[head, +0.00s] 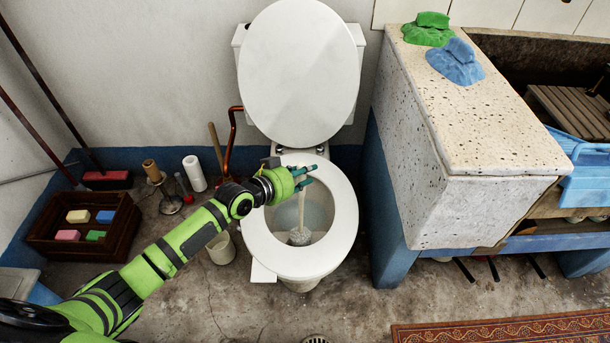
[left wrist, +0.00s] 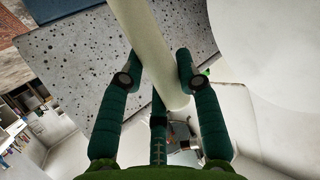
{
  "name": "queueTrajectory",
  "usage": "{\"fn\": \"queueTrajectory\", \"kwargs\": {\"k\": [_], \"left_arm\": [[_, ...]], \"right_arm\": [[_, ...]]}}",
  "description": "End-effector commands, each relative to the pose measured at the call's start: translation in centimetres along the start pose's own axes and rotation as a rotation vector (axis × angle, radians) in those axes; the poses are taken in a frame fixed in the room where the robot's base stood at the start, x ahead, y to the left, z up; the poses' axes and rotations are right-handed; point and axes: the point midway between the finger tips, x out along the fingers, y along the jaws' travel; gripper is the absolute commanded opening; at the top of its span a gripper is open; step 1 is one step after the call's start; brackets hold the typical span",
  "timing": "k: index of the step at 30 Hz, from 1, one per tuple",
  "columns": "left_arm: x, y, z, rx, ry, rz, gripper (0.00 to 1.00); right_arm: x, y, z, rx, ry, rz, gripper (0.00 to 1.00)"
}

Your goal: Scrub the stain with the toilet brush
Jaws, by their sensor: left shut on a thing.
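The toilet brush (head: 301,215) stands nearly upright in the toilet bowl, its pale handle up and its round head (head: 300,236) low in the bowl. The white toilet (head: 340,245) has its lid raised. My left gripper (head: 304,177) is above the bowl and shut on the brush handle. In the left wrist view the handle (left wrist: 150,45) lies between the teal fingers (left wrist: 158,85). I cannot make out the stain; the brush head and the shadow in the bowl may hide it. My right gripper is not in view.
A speckled stone washtrough (head: 480,115) stands close on the right, with green (head: 427,29) and blue (head: 456,62) cloths on it. On the left are a wooden crate (head: 85,245) of sponges, a paper roll (head: 194,173) and a beige cup (head: 221,249). A patterned rug (head: 510,330) lies at front right.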

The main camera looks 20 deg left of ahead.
Motion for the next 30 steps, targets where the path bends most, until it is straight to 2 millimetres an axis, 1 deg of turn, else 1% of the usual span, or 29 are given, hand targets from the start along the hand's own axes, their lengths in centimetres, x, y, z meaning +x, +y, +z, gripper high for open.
{"fn": "queueTrajectory", "kwargs": {"k": [1, 5, 18, 30], "left_arm": [[0.0, -0.2, 0.7, 0.009, -0.016, -0.003, 0.00], [-0.2, 0.0, 0.7, 0.009, -0.018, -0.003, 0.00], [-2.0, 1.9, 1.4, 0.000, -0.020, 0.001, 0.00], [-3.5, 3.5, 2.1, -0.006, -0.019, 0.004, 0.00]], "right_arm": [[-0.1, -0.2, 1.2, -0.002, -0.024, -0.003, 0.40], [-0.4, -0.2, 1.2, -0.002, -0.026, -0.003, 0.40], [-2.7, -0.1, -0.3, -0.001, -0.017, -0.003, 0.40], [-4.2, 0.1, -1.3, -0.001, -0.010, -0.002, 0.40]]}}
